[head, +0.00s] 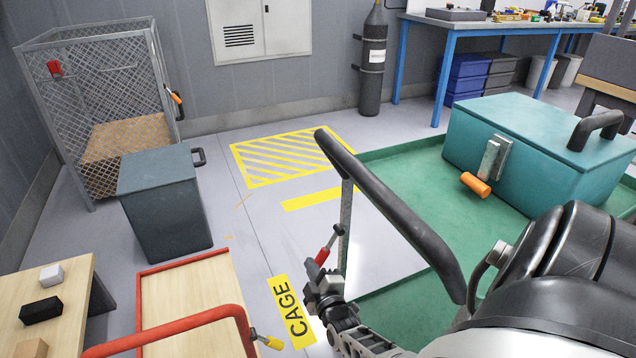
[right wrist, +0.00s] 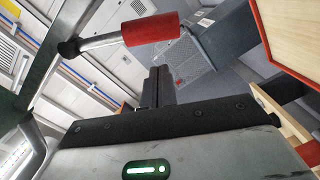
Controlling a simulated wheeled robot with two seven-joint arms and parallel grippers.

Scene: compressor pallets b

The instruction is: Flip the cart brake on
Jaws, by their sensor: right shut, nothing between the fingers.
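A brake lever with a red grip (head: 322,256) sits on the post of the green cart's (head: 400,160) black handle (head: 395,205). My left gripper is not in view.
A teal case (head: 540,150) stands on the green cart. A wooden-decked cart (head: 185,300) with a red handle (head: 180,328) and a yellow-tipped lever (head: 268,342) is at the lower left. A grey box (head: 165,205) and mesh cage (head: 95,100) stand behind it. Striped floor (head: 290,150) is clear.

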